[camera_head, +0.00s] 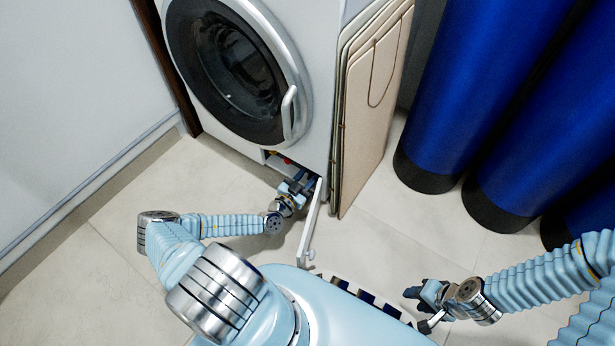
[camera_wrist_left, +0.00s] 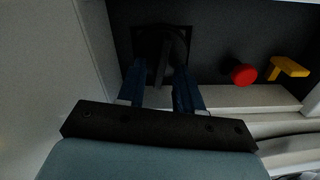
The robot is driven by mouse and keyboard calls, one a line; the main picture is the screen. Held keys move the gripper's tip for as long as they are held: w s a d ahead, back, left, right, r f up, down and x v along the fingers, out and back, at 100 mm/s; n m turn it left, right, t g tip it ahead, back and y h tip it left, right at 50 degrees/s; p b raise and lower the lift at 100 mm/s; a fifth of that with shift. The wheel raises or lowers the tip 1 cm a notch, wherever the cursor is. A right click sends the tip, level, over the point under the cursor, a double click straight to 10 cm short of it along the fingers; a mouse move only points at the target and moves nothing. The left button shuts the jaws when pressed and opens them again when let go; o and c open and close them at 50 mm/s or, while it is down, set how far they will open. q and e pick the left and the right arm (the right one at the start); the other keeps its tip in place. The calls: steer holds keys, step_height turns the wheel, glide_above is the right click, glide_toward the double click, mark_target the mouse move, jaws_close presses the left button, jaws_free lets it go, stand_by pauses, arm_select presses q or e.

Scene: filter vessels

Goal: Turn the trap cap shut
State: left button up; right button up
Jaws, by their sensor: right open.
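The trap cap (camera_wrist_left: 163,42) is a dark round cap with a raised grip bar, set in a black square surround inside the low opening of the white washer. My left gripper (camera_wrist_left: 160,80) has its two blue fingers on either side of the bar, with visible gaps, so it looks open around it. Whether a finger touches the bar is hard to tell in the dim light. In the head view my left gripper (camera_head: 300,186) reaches into the opening and hides the cap. My right gripper (camera_head: 422,306) is open and away from the washer, low at the right.
A red knob (camera_wrist_left: 243,74) and a yellow lever (camera_wrist_left: 290,67) sit right of the cap in the wrist view. A white flap (camera_head: 310,228) stands open beside my left gripper. Tan panels (camera_head: 366,110) lean by the washer (camera_head: 225,65). Tall blue vessels (camera_head: 480,80) stand at right.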

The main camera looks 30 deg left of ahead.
arm_select(q)
jaws_close()
steer(key=shift+d+r+m+p, duration=0.1)
steer(key=shift+m+p, duration=0.7)
steer(key=shift+m, duration=0.3)
steer(key=m+p, duration=0.1)
steer(key=m, duration=0.1)
steer(key=shift+d+m, duration=0.15)
steer(key=shift+m, duration=0.15)
steer(key=m+p, duration=0.1)
steer(key=m, duration=0.2)
steer(key=f+m+p, duration=0.1)
steer(key=m, duration=0.3)
steer(key=m+p, duration=0.2)
steer(key=m, duration=0.1)
steer(key=shift+d+f+m, duration=0.15)
steer(key=shift+d+m, duration=0.05)
steer(key=shift+m, duration=0.2)
